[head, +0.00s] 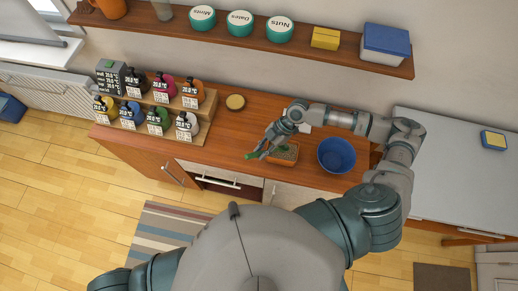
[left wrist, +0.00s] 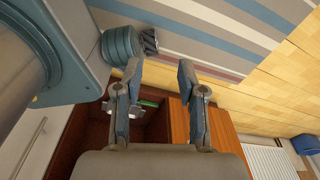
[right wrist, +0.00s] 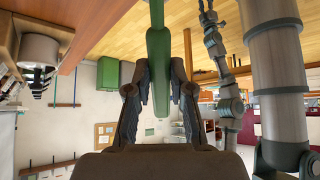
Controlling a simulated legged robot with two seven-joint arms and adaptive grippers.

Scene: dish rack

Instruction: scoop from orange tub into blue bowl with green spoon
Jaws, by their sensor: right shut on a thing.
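The green spoon (head: 254,155) is held in my right gripper (head: 272,139), just left of the orange tub. In the right wrist view the spoon (right wrist: 158,45) passes between the shut fingers (right wrist: 160,92). The orange tub (head: 283,161) stands on the wooden counter, its contents brownish; the gripper partly hides it. The blue bowl (head: 336,154) stands right of the tub and looks empty. My left gripper (left wrist: 158,75) is open and empty in the left wrist view, above the floor and a cabinet front. It does not show in the head view.
Several bottles stand on a stepped wooden stand (head: 165,127) at the counter's left. A small round lid-like disc (head: 235,102) lies behind the tub. A wall shelf (head: 300,45) with jars runs above. The counter between stand and tub is clear.

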